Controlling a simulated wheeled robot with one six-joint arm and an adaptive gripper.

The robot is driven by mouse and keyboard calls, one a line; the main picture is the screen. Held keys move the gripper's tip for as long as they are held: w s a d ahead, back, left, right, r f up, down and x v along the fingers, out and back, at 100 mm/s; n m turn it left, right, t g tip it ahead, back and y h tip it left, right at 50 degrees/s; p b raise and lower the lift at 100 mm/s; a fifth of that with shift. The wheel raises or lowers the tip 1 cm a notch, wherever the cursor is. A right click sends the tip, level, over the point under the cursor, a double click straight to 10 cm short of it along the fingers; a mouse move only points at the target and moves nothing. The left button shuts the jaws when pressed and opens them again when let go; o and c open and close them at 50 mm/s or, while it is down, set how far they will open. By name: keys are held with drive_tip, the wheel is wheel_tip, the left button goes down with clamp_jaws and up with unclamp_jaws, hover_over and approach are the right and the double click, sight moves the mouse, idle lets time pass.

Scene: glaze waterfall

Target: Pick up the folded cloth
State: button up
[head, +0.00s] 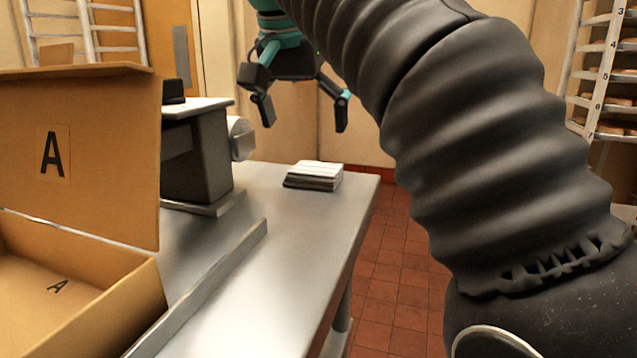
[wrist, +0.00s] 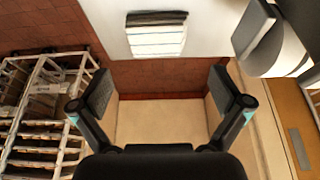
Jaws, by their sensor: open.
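The folded cloth (head: 314,175) is a small flat stack, white on top with dark layers at the side. It lies near the far right corner of the metal table (head: 290,240) in the head view. In the wrist view the cloth (wrist: 157,35) shows at the top centre, beyond the fingertips. My gripper (head: 305,118) hangs above the cloth in the head view, apart from it. Its two fingers are spread wide with nothing between them, as the wrist view also shows (wrist: 163,92).
An open cardboard box (head: 90,160) marked A stands at the left. A dark machine (head: 198,150) with a pale roll (head: 241,138) stands left of the cloth. A raised metal strip (head: 215,280) runs along the table. Racks (head: 605,75) stand at the right; tiled floor (head: 400,270) lies beside the table.

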sight(313, 168)
drive_tip(key=x, duration=0.3)
drive_tip(key=shift+s+a+b, duration=0.1)
drive_tip(key=shift+b, duration=0.25)
drive_tip(key=shift+b+x, duration=0.9)
drive_tip(key=shift+x, duration=1.8)
drive_tip(key=shift+s, duration=0.15)
drive_tip(key=c, duration=0.7)
